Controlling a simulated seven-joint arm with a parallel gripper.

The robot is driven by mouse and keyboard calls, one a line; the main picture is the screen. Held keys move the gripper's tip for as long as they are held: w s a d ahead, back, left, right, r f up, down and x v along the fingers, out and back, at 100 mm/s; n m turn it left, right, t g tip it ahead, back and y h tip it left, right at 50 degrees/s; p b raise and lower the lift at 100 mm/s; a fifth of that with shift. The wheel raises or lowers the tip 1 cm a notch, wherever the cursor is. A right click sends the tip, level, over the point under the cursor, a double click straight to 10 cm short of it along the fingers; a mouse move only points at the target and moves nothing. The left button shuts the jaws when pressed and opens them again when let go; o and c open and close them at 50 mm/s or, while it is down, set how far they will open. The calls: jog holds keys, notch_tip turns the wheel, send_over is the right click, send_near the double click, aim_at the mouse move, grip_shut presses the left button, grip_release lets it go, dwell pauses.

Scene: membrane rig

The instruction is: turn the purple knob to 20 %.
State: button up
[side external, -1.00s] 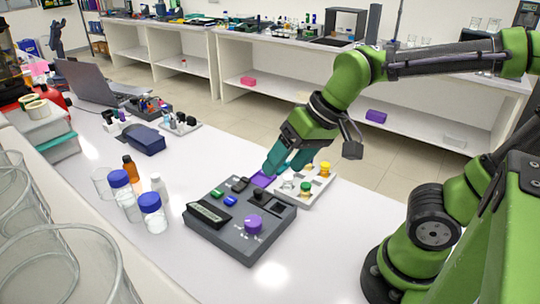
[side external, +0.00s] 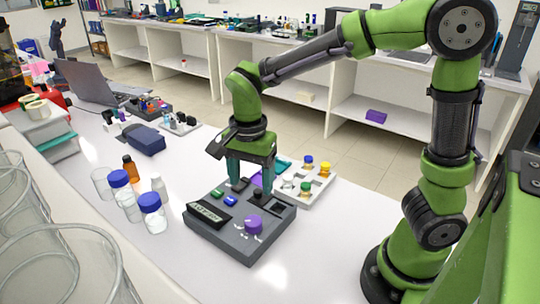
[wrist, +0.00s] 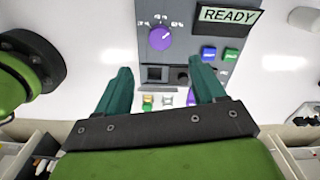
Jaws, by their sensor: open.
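The purple knob (side external: 253,224) stands on top of the grey control box, near its front right corner. In the wrist view the knob (wrist: 159,38) is ahead of the fingers, with a pale pointer mark and a printed percent scale too small to read surely. The control box (side external: 228,247) has a display (wrist: 228,14) that reads READY. My gripper (side external: 250,184) points down with its teal fingers apart, over the back part of the box. Its fingers (wrist: 160,70) hold nothing and are clear of the knob.
Blue (wrist: 208,54) and green (wrist: 231,55) buttons sit beside the knob. A white tray (side external: 312,201) with coloured-topped vials adjoins the box's back right. Blue-capped bottles (side external: 152,214) stand to the left. The bench in front of the box is clear.

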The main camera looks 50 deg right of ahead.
aim_at(253, 220)
notch_tip(253, 220, down, 11)
jog(key=shift+f, duration=0.2)
jog(key=shift+c, duration=0.4)
jog(key=c, duration=1)
